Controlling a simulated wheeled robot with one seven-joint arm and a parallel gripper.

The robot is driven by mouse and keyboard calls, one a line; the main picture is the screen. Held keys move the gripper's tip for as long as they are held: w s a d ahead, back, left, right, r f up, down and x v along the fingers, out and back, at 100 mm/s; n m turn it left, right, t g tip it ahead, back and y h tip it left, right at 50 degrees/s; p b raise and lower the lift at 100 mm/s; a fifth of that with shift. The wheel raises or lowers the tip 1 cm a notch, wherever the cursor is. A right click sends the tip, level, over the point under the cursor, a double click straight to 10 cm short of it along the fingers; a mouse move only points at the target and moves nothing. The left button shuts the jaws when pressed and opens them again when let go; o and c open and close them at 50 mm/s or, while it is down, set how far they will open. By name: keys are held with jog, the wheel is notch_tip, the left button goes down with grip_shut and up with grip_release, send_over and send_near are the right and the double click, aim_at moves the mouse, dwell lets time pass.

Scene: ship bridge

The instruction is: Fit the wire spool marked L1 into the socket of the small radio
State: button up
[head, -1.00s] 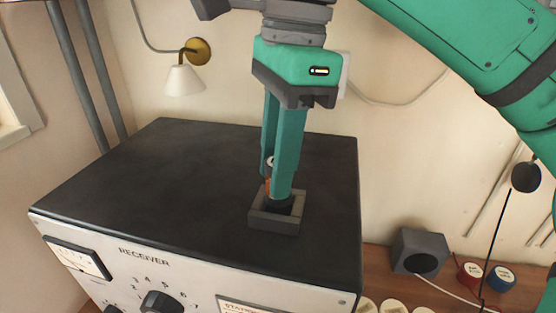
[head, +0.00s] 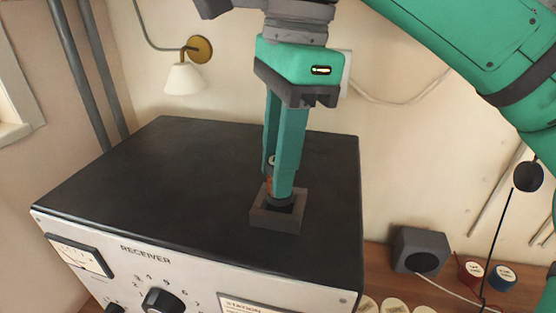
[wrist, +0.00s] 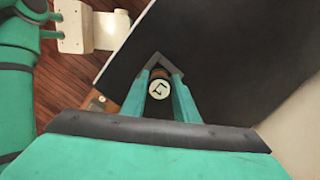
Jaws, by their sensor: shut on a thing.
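The wire spool shows its pale round end marked L1 (wrist: 158,89) between my fingers in the wrist view. In the head view only a thin orange strip of its winding (head: 269,184) shows beside the finger. The socket, a grey square block with a dark opening (head: 274,221), sits on the black top of the radio marked RECEIVER (head: 190,180). My gripper (head: 279,192) points down over the socket, shut on the spool. The spool's lower end is at the opening; fingers and rim hide how deep it sits.
A wall lamp (head: 185,78) hangs behind the radio. To the right, on the wooden top, stand a grey box with a round dark opening (head: 420,248), a red jar (head: 472,274) and a blue jar (head: 502,278). The radio's top left of the socket is clear.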

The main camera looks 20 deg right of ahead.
jog(key=shift+w+f, duration=0.1)
jog(key=shift+f, duration=0.2)
jog(key=shift+f, duration=0.1)
dwell(0.3)
dwell(0.4)
jog(key=shift+f, duration=0.3)
dwell(0.9)
jog(key=shift+f, duration=0.5)
dwell(1.8)
jog(key=o, duration=1.1)
